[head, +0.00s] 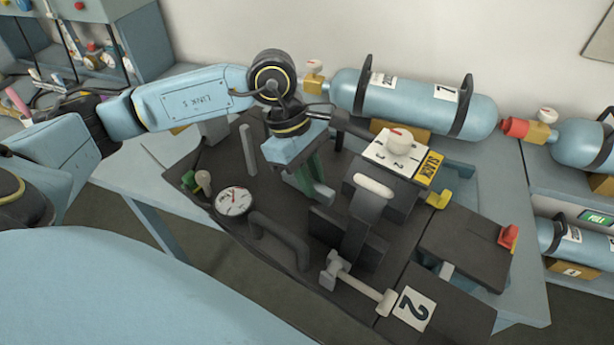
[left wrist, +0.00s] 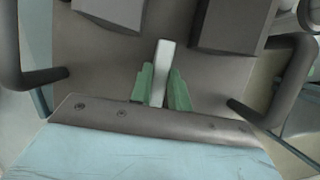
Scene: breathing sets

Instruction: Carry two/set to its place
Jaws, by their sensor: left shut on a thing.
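The set marked 2 appears as a dark backplate (head: 275,205) on the light-blue table, with a round gauge (head: 234,201), black hoop handles and a white "2" label (head: 412,308). My left gripper (head: 313,187) reaches down over the middle of the plate, its green fingers shut on a pale grey upright bar. The left wrist view shows this bar (left wrist: 163,70) between the two green fingers (left wrist: 161,92), with dark hoop handles on both sides. Whether the plate touches the table everywhere is hidden. My right gripper is out of view.
A blue cylinder marked 1 (head: 410,102) lies at the back against the wall. More cylinders sit at right (head: 583,143). A dial block labelled "SLACK" (head: 402,153) stands beside the gripper. A shelf unit (head: 100,35) with small gear is at upper left.

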